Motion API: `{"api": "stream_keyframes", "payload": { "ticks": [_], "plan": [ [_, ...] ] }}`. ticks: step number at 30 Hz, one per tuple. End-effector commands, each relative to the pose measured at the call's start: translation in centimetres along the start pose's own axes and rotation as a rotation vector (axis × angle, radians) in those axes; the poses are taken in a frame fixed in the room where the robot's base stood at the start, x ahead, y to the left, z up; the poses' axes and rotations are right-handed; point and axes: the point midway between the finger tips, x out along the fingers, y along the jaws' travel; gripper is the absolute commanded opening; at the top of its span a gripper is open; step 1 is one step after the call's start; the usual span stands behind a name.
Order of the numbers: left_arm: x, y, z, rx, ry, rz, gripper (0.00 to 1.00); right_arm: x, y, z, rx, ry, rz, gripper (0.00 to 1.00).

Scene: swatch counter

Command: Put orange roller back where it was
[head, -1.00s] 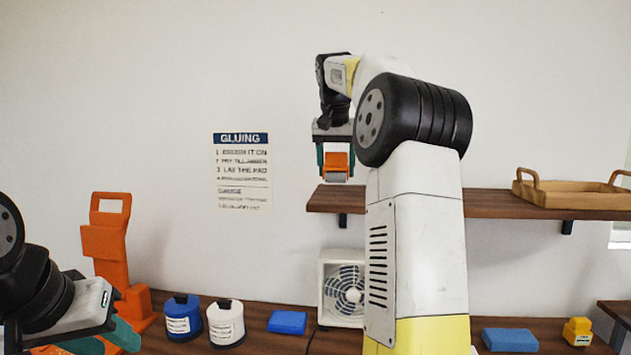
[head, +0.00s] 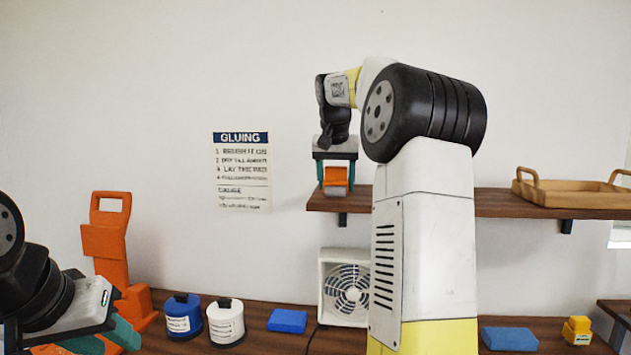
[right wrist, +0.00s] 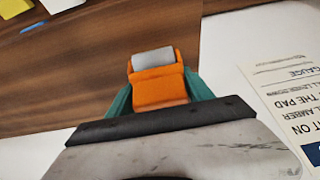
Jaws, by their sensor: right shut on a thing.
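The orange roller (head: 336,176) has an orange body and a grey roll. My right gripper (head: 336,182) is shut on it, with a teal finger on each side, and holds it at the left end of the wall shelf (head: 490,204). The right wrist view shows the roller (right wrist: 157,82) between the teal fingers of the right gripper (right wrist: 158,92), its grey roll over the brown wood. I cannot tell whether it touches the shelf. My left gripper (head: 115,340) is low at the left, partly cut off by the frame; its jaw opening is unclear.
A wooden tray (head: 570,203) stands on the shelf's right part. Below, the counter (head: 265,341) bears an orange stand (head: 106,243), a blue jar (head: 183,318), a white jar (head: 225,324), blue pads (head: 287,321), a fan (head: 345,288) and a yellow block (head: 577,330). A gluing sign (head: 242,170) hangs left.

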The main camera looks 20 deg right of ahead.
Motion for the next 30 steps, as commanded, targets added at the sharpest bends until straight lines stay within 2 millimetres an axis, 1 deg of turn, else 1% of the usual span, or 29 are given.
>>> {"api": "stream_keyframes", "payload": {
  "ticks": [1,2,3,5,6,11,14,17,24,27,30],
  "plan": [
    [0.0,0.0,0.0,0.000,0.000,0.000,0.36,0.7,0.0,0.5,-0.002,-0.020,0.004,0.01],
    [0.0,0.0,0.0,0.000,0.000,0.000,0.36,0.8,0.0,0.5,-0.002,-0.021,0.005,0.01],
    [0.0,0.0,0.0,0.000,0.000,0.000,0.36,0.8,0.0,0.5,-0.002,-0.024,0.005,0.66],
    [0.0,0.0,0.0,0.000,0.000,0.000,0.36,0.9,0.0,0.5,-0.002,-0.024,0.006,0.78],
    [0.0,0.0,0.0,0.000,0.000,0.000,0.36,0.9,0.0,0.5,-0.002,-0.024,0.006,0.82],
    [0.0,0.0,0.0,0.000,0.000,0.000,0.36,0.8,-0.1,0.4,-0.003,-0.023,0.005,0.82],
    [0.0,0.0,0.0,0.000,0.000,0.000,0.36,-0.1,-0.1,0.0,-0.003,-0.021,0.004,0.82],
    [0.0,0.0,0.0,0.000,0.000,0.000,0.36,-2.0,-0.2,-0.2,-0.003,-0.016,0.002,0.82],
    [0.0,0.0,0.0,0.000,0.000,0.000,0.36,-7.7,-0.2,-0.4,-0.002,-0.011,0.001,0.82],
    [0.0,0.0,0.0,0.000,0.000,0.000,0.36,-9.6,-0.1,-0.4,-0.001,-0.011,0.001,0.82],
    [0.0,0.0,0.0,0.000,0.000,0.000,0.36,-11.1,-0.2,-0.4,-0.003,-0.012,0.002,0.82]
  ]
}}
